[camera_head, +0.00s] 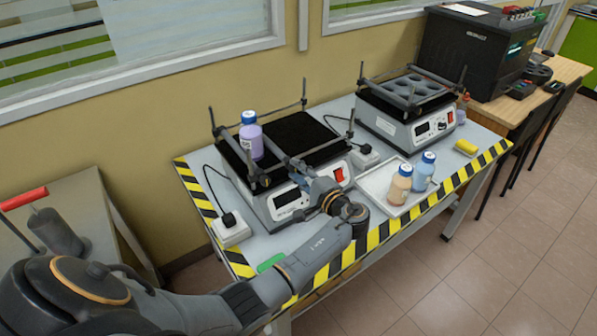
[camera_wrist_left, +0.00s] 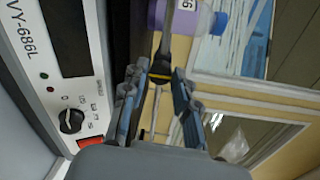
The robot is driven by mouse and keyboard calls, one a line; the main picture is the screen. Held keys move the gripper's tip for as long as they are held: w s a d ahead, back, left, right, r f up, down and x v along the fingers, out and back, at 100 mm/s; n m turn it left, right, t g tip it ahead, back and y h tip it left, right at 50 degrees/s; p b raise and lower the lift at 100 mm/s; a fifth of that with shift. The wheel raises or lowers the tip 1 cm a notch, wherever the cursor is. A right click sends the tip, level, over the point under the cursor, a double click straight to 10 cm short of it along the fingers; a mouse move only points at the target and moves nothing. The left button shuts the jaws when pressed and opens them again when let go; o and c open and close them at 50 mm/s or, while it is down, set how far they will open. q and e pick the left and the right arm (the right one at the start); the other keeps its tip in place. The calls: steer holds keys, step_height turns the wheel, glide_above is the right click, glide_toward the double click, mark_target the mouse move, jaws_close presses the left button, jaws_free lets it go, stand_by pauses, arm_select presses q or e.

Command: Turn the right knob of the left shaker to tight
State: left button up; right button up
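The left shaker (camera_head: 262,204) stands on the table, with a black top and a white front panel. Its front panel, with display, black dial and red switch, shows in the left wrist view (camera_wrist_left: 84,92). My left gripper (camera_head: 308,172) is at the front bar near the shaker's right side. In the left wrist view the gripper (camera_wrist_left: 160,78) is open, with one finger on either side of a black knob with a yellow band (camera_wrist_left: 161,70). The knob lies between the fingertips; firm contact is not visible. In the head view my gripper hides this knob. My right gripper is not in view.
A purple bottle with a blue cap (camera_head: 250,140) stands on the left shaker. A white tray (camera_head: 373,184) holds an orange-brown bottle (camera_head: 399,186) and a blue bottle (camera_head: 424,172). A second shaker (camera_head: 404,128) stands behind right. Power sockets (camera_head: 231,232) and cables lie beside the left shaker.

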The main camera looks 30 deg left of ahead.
arm_select(q)
steer(key=shift+o, duration=1.3)
steer(key=shift+d, duration=0.15)
steer(key=f+v, duration=0.1)
steer(key=v, duration=1)
steer(key=shift+s+d+r, duration=0.25)
steer(key=shift+d+r, duration=0.1)
steer(key=shift+r, duration=0.15)
